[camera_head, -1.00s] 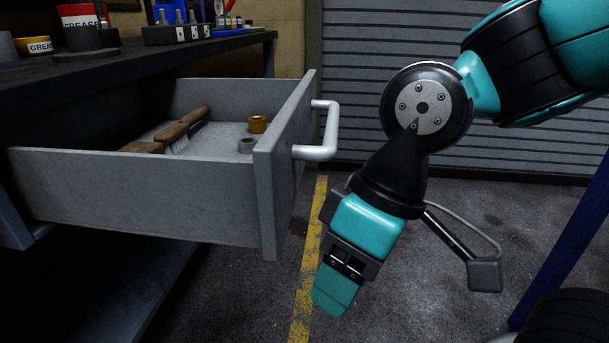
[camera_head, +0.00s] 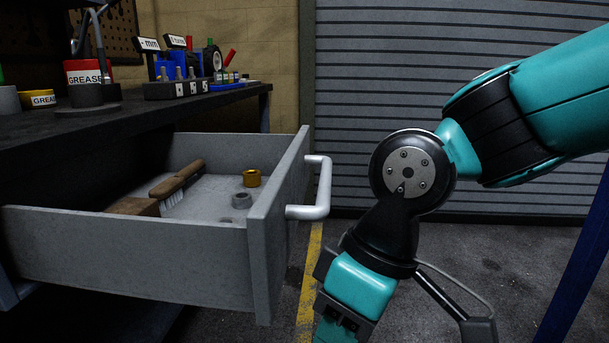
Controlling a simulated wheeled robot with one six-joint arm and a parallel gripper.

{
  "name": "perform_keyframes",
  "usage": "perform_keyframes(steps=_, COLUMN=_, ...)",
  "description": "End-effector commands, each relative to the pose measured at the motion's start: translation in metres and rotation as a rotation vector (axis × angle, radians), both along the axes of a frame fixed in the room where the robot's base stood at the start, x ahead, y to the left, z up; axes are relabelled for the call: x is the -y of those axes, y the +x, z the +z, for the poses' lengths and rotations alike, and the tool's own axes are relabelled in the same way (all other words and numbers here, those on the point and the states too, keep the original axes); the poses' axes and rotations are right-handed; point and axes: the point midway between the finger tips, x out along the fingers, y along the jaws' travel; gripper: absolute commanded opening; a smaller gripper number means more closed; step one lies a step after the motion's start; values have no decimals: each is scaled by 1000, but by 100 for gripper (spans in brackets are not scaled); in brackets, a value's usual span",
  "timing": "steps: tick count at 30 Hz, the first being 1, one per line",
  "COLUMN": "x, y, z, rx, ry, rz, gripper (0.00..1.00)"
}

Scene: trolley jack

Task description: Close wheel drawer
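The grey drawer (camera_head: 130,255) is pulled out from under the workbench at the left. Its front panel (camera_head: 268,240) faces right and carries a pale bar handle (camera_head: 322,190). Inside lie a wooden brush (camera_head: 172,188), a brass ring (camera_head: 251,178) and a small grey ring (camera_head: 241,200). My gripper (camera_head: 335,330) points down at the bottom of the view, right of the drawer front and below the handle, apart from both. Its fingertips are cut off by the lower edge, so its opening cannot be seen.
The dark workbench (camera_head: 120,115) above the drawer holds a grease tin (camera_head: 84,72), a yellow tin (camera_head: 43,98) and tool holders. A grey roller shutter (camera_head: 400,60) stands behind. A blue post (camera_head: 578,270) rises at the right.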

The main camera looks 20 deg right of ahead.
Motion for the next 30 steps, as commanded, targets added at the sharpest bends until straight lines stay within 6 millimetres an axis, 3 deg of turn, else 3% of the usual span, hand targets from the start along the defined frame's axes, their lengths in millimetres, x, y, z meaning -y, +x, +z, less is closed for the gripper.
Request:
perform_keyframes(steps=1, x=4, y=6, z=18, rx=1, ry=-7, rz=-28, gripper=11)
perform_keyframes(steps=3, x=11, y=17, z=37, rx=5, ry=-19, rz=-80, gripper=0)
perform_keyframes(steps=12, x=68, y=75, z=120, rx=40, ry=-115, rz=-382, gripper=0)
perform_keyframes(steps=19, x=114, y=124, z=165, rx=37, ry=-139, rz=-598, gripper=0)
perform_keyframes(steps=23, x=139, y=173, z=173, rx=-12, ry=-55, rz=-743, gripper=0)
perform_keyframes(steps=30, x=188, y=261, z=150, rx=-139, ry=260, rz=-926, gripper=0)
